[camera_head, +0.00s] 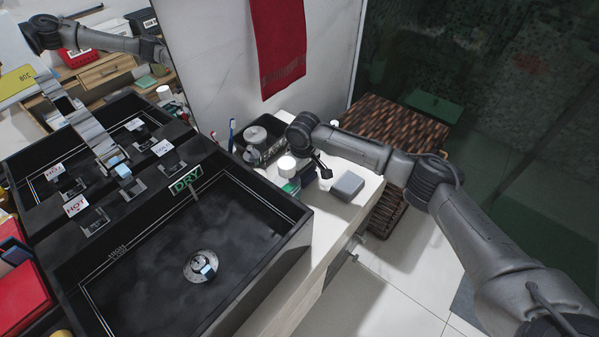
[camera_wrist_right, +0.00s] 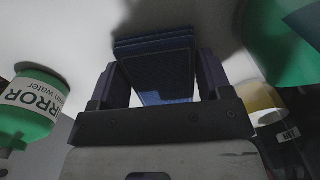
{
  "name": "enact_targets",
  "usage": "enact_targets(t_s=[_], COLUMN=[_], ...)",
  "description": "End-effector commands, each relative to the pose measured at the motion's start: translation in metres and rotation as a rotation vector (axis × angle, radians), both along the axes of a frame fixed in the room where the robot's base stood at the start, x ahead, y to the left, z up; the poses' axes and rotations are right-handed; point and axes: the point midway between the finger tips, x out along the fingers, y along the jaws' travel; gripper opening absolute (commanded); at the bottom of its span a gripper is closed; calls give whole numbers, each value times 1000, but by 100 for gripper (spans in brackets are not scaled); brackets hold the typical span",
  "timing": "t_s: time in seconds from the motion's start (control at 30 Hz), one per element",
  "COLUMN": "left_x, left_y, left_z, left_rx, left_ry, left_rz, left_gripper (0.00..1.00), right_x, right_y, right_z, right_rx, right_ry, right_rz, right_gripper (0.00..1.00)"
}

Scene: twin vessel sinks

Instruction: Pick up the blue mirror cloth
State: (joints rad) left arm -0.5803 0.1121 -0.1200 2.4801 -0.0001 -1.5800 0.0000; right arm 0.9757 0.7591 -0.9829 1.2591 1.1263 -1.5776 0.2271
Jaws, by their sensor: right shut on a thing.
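The blue mirror cloth (camera_wrist_right: 155,72) is a folded dark blue stack of layers. In the right wrist view it sits between the two fingers of my right gripper (camera_wrist_right: 163,80), which is shut on it. In the head view my right gripper (camera_head: 323,170) points down over the pale counter, left of a grey block. The cloth is small and mostly hidden there; a dark blue patch shows beside the fingers. I cannot tell whether the cloth still touches the counter. My left gripper is not in view.
A green-and-white bottle (camera_head: 287,167), labelled for mirror water in the wrist view (camera_wrist_right: 28,105), stands close left of the gripper. A grey block (camera_head: 347,186) lies close right. A black tray (camera_head: 262,146) is behind.

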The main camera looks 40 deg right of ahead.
Motion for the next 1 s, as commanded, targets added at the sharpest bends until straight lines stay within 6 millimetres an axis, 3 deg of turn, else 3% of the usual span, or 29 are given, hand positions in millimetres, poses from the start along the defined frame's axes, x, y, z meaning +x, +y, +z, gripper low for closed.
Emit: enact_targets(t_s=[0.33, 0.6, 1.0], left_x=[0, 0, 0], left_y=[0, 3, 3], left_z=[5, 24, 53], left_rx=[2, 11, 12], left_ry=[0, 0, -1], left_rz=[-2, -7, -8], left_gripper=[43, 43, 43], right_x=[0, 1, -69], right_y=[0, 0, -36], right_z=[8, 46, 89], right_rx=[1, 1, -3], right_ry=[-1, -2, 2], right_rz=[0, 0, -1], right_gripper=[48, 48, 48])
